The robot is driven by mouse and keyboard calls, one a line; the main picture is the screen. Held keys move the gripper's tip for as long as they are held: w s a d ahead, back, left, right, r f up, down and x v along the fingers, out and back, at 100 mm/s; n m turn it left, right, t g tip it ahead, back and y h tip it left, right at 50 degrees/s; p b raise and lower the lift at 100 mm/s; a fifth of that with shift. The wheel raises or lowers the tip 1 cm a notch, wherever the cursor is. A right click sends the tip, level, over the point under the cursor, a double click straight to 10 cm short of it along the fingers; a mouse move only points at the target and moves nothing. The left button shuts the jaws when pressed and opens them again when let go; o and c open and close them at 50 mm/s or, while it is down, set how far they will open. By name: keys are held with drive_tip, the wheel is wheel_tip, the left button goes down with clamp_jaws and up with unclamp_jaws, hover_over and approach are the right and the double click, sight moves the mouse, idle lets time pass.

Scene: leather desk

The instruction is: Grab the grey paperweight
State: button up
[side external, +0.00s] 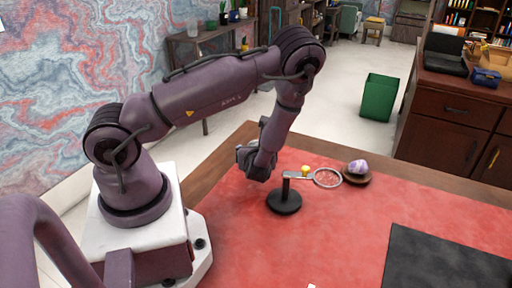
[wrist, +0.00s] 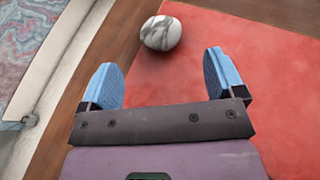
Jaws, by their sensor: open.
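The grey paperweight (wrist: 161,33) is a rounded, marbled grey-and-white stone. In the side view my gripper (side external: 254,165) is low over the desk's left edge, and the grey paperweight cannot be made out there.
A black stand (side external: 284,200) with a ring arm and a small yellow piece stands right of my gripper. Beyond it, a purple-and-white stone (side external: 358,167) sits on a brown dish (side external: 355,179). A dark mat (side external: 440,262) lies at front right. The red surface (side external: 330,235) between is clear.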

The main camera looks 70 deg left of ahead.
drive_tip(key=x, duration=0.8)
drive_tip(key=shift+a, duration=0.15)
drive_tip(key=c, duration=1)
drive_tip(key=shift+c, duration=0.2)
